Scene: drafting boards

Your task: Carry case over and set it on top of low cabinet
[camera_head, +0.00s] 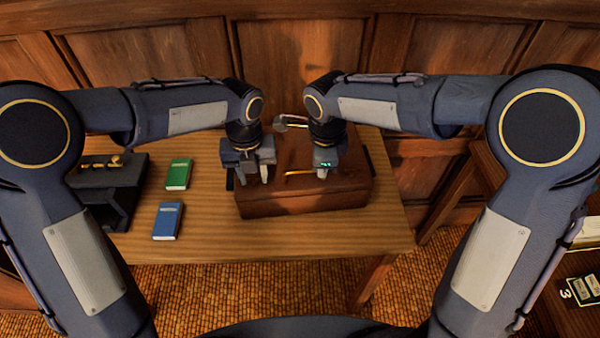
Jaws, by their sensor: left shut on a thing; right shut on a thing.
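The case (300,200), a brown box with a brass-coloured strip on it, sits on the wooden table. My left gripper (253,175) is shut on the case at the left part of its top. My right gripper (323,170) is shut on it towards the right. The grippers and forearms hide parts of the case's top and back, so the exact grip points are unclear. The case looks level; I cannot tell whether it is raised off the table. I cannot clearly identify the low cabinet in this view.
On the table (330,238), a green book (179,174), a blue book (168,221) and a dark stand (113,190) lie left of the case. Wood panelling rises close behind. Dark furniture with a "3" label (566,293) is at the right edge. Woven flooring shows in front.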

